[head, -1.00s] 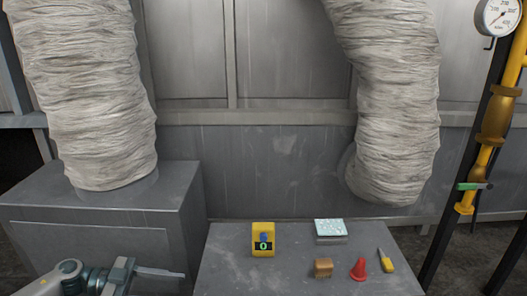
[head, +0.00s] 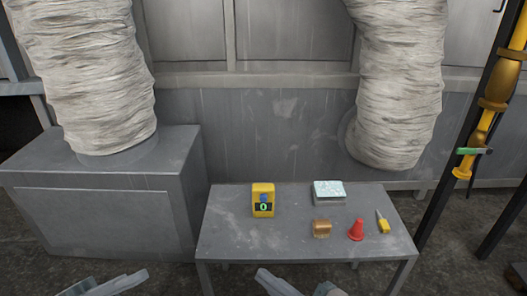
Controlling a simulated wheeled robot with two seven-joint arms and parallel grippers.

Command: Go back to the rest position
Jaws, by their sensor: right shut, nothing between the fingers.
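My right gripper (head: 285,285) shows at the bottom middle edge, in front of the grey table (head: 225,232). It is shut and empty, and only its end parts are in the picture. My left gripper (head: 108,284) shows at the bottom left edge, in front of the grey cabinet and left of the table. It is cut off by the frame, and its opening is unclear. Both grippers appear clear of the objects on the table.
A grey cabinet (head: 105,215) stands left. A yellow pipe (head: 480,125) stands right.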

